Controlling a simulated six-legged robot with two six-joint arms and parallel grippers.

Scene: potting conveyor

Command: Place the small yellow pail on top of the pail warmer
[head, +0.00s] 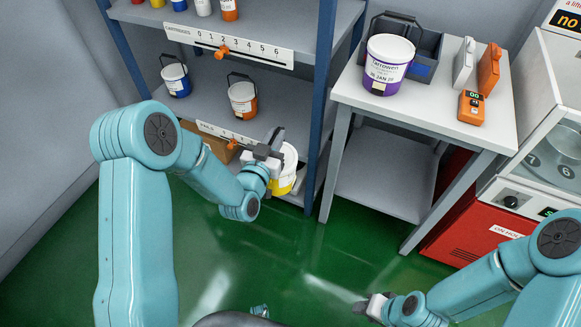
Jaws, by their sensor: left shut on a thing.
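The small yellow pail (287,178), with a white upper part, is at the lower shelf, at its right end near the blue post. My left gripper (270,150) is shut on it at the pail's upper left, and hides part of it. I cannot tell whether the pail touches the shelf. My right gripper (370,305) is low at the bottom, over the green floor and away from the pail; its jaws are too small to read. Nothing in view is clearly labelled as the pail warmer; a white and red machine (500,186) stands at the right.
A blue pail (176,78) and an orange pail (243,99) stand on the middle shelf. A grey table (425,105) carries a purple pail (387,65), a blue-grey bin (427,55) and an orange meter (473,108). Blue shelf posts stand close to my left gripper. Green floor lies open in front.

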